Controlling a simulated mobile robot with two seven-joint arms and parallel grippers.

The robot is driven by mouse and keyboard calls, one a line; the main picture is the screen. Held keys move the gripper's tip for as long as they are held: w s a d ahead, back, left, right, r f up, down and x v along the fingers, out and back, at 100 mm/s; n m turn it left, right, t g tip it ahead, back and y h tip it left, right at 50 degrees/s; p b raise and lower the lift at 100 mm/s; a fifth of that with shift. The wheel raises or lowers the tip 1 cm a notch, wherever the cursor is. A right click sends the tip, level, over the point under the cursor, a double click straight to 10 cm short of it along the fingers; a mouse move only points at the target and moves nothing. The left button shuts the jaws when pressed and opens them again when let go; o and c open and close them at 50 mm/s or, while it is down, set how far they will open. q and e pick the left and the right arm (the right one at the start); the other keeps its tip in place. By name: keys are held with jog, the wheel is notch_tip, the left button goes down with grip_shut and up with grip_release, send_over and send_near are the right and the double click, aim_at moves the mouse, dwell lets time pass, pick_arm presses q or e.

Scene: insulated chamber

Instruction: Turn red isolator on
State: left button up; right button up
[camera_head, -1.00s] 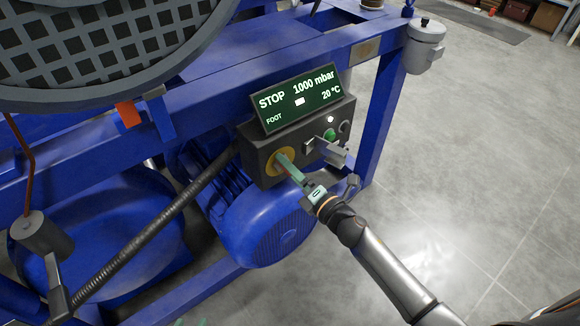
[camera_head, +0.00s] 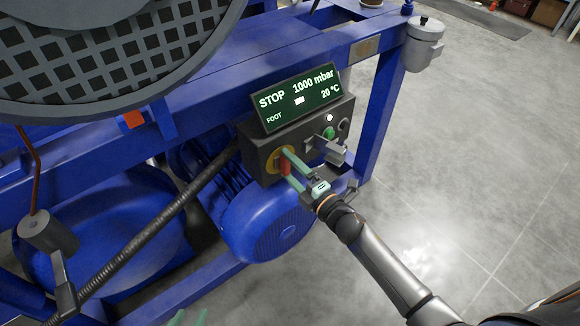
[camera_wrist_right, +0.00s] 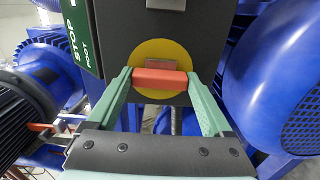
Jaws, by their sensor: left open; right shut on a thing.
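The red isolator (camera_head: 284,165) is a red handle on a round yellow plate (camera_head: 272,161) at the lower left of the dark control box. In the right wrist view the red handle (camera_wrist_right: 160,79) lies crosswise in front of the yellow plate (camera_wrist_right: 160,53). My right gripper (camera_head: 290,168) is shut on the red handle, with one green finger at each end of it in the wrist view (camera_wrist_right: 160,84). My left gripper (camera_head: 188,318) is open; only its green fingertips show at the bottom edge of the head view, apart from the box.
The display (camera_head: 298,98) reads STOP, 1000 mbar, 20 °C. A green button (camera_head: 328,133) and a grey lever-like part (camera_head: 330,150) sit right of the isolator. Blue frame beams (camera_head: 380,110) and a blue motor (camera_head: 265,220) surround the box. Open floor lies right.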

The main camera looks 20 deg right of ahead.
jog(key=o, duration=1.1)
jog(key=shift+o, duration=0.2)
jog(key=v, duration=1.2)
jog(key=shift+s+p, duration=0.3)
jog(key=shift+p, duration=0.1)
jog(key=shift+d, duration=0.1)
